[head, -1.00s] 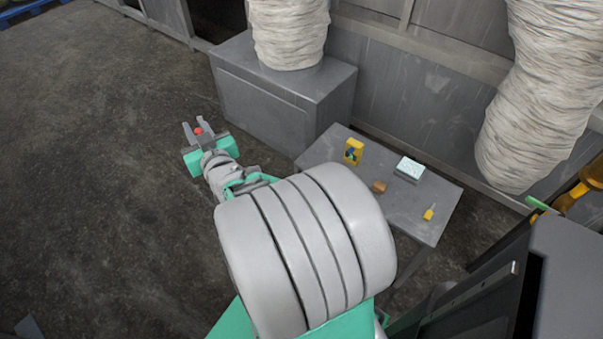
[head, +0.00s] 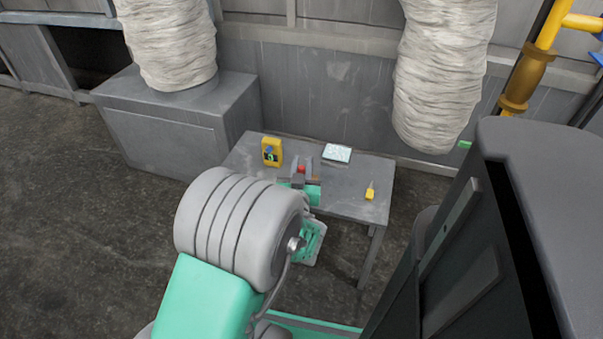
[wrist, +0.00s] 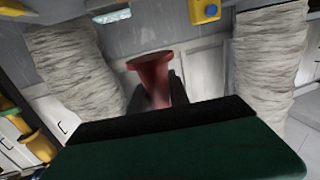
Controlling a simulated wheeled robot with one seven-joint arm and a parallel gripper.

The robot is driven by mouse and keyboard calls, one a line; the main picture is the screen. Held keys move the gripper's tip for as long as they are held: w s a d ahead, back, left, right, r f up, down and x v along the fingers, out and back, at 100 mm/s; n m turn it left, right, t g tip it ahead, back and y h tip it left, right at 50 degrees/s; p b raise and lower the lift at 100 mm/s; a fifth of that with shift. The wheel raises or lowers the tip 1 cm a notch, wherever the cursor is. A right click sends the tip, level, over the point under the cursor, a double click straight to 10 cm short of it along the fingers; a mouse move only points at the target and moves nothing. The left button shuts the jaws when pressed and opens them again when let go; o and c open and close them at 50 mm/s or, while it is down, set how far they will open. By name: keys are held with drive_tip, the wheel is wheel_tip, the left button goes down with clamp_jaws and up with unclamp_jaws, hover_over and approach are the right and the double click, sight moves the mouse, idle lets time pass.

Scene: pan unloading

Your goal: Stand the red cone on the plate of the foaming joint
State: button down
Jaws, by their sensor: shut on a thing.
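The red cone (wrist: 150,66) is between the fingers of my gripper (wrist: 155,85) in the wrist view, its wide end toward the top of the picture. In the head view only a small red part of the cone (head: 301,170) shows. My gripper (head: 301,164) is shut on it, in front of or over the middle of the grey table (head: 348,187). A flat white and pale-blue slab (head: 337,153) lies on the table to the gripper's upper right. I cannot tell which thing is the plate of the foaming joint.
A yellow box (head: 272,151) stands left of my gripper, and a small yellow pointed thing (head: 369,192) stands at the table's right. A grey cabinet (head: 165,132) is at left. Wrapped columns (head: 440,80) hang behind. The table's right part is mostly clear.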

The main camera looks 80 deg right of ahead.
drive_tip(key=w+d+f+b, duration=0.1)
drive_tip(key=w+d+f, duration=0.1)
drive_tip(key=d+f, duration=0.1)
drive_tip(key=w+d+f+b, duration=0.1)
drive_tip(key=d+f, duration=0.2)
drive_tip(key=d, duration=0.1)
drive_tip(key=w+d+f, duration=0.2)
drive_tip(key=d+f, duration=0.1)
drive_tip(key=d, duration=0.1)
drive_tip(key=shift+w+d+f+b, duration=0.15)
drive_tip(key=shift+w+d+b, duration=0.15)
drive_tip(key=shift+w+b, duration=0.1)
drive_tip(key=shift+d+f+b, duration=0.2)
drive_tip(key=shift+f+b, duration=0.85)
drive_tip(key=shift+f, duration=0.85)
drive_tip(key=c, duration=1.5)
unclamp_jaws()
drive_tip(key=shift+r, duration=0.1)
